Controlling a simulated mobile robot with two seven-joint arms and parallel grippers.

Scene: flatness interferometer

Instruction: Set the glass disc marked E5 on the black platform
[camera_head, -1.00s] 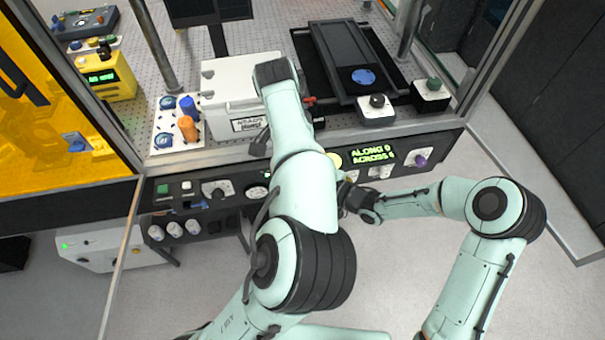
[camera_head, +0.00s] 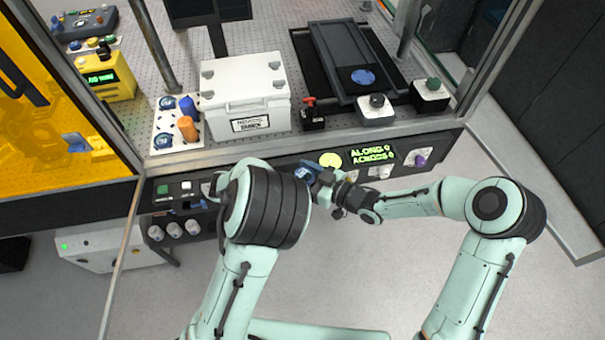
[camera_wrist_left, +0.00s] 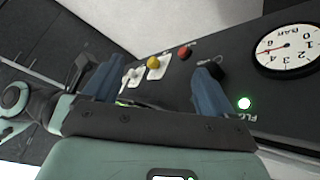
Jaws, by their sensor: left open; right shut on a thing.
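The black platform (camera_head: 345,55) is a long dark stage at the back right. A blue round piece (camera_head: 363,77) sits on its near end; I cannot read a mark on it. My right gripper (camera_head: 309,173) is in front of the control panel, well short of the platform. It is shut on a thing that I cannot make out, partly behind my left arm. My left gripper is hidden behind its arm in the head view. In the left wrist view it (camera_wrist_left: 155,88) is open and empty before the panel. No E5 mark is legible.
A closed white box (camera_head: 245,85) stands left of the platform. A white tray (camera_head: 178,128) holds blue round pieces and blue and orange cylinders. A red-handled switch (camera_head: 312,115) and knob boxes (camera_head: 375,108) stand near the front edge. A frame post (camera_head: 155,45) rises at left.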

